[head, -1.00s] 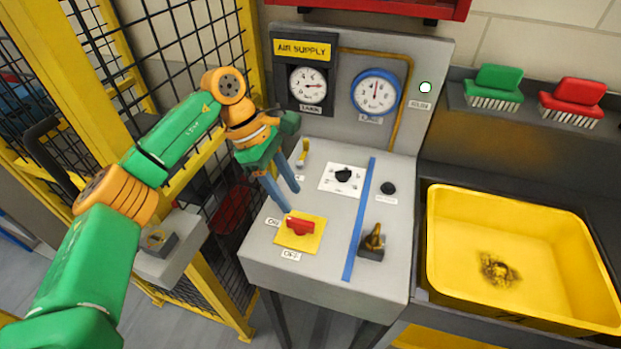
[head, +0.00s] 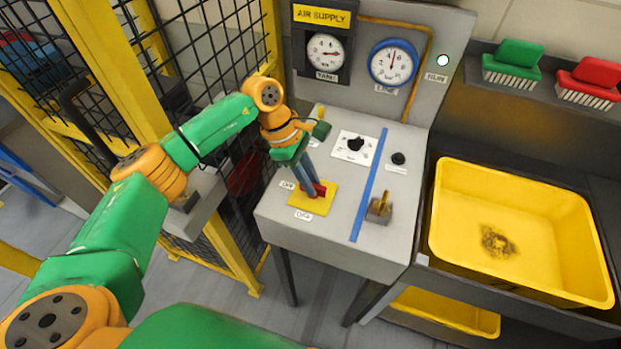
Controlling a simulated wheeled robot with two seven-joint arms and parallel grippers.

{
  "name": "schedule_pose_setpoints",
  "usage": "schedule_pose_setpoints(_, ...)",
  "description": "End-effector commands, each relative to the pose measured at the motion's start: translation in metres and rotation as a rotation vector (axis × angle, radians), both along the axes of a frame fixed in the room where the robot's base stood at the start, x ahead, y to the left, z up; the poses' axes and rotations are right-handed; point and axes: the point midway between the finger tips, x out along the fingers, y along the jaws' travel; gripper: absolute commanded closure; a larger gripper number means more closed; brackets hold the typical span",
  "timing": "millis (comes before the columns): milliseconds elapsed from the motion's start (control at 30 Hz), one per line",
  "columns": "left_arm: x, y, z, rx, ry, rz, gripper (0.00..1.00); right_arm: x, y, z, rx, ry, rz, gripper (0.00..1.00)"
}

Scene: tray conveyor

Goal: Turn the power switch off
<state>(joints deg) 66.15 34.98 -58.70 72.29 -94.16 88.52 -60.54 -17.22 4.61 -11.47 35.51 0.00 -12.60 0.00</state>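The red power switch (head: 320,190) is on a yellow square plate (head: 305,204) at the front left of the grey panel's sloping top. Labels sit beside the plate, one at its left and one at its front edge. My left gripper (head: 314,191) reaches down from the upper left, its blue fingers at the switch. The fingers partly hide the red handle, so its turn angle is unclear. I cannot tell whether the fingers grip it or only stand around it. My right gripper is not in view.
A black knob (head: 355,145), a black button (head: 398,158) and a brass toggle (head: 380,207) share the panel top. A blue stripe (head: 367,190) runs between them. Gauges and a lit white lamp (head: 443,60) are behind. A yellow basin (head: 440,215) is at right, mesh fencing at left.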

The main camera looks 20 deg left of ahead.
Motion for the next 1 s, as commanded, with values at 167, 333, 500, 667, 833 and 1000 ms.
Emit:
schedule_pose_setpoints(167,0.000,0.000,0.000,-0.001,0.000,0.004,1.00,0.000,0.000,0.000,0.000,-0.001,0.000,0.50)
schedule_pose_setpoints(333,0.000,0.000,0.000,-0.001,-0.002,0.042,1.00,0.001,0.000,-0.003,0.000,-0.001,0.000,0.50)
schedule_pose_setpoints(500,-0.001,0.000,-0.001,0.000,-0.004,0.136,1.00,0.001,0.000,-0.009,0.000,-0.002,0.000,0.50)
schedule_pose_setpoints(667,-0.002,0.000,-0.002,-0.002,-0.005,0.273,1.00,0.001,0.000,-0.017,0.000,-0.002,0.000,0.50)
schedule_pose_setpoints(833,-0.002,-0.001,-0.002,-0.003,-0.007,0.434,1.00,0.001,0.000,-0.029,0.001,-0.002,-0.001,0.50)
schedule_pose_setpoints(1000,-0.003,-0.002,-0.003,-0.003,-0.008,0.594,1.00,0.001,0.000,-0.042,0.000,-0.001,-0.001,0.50)
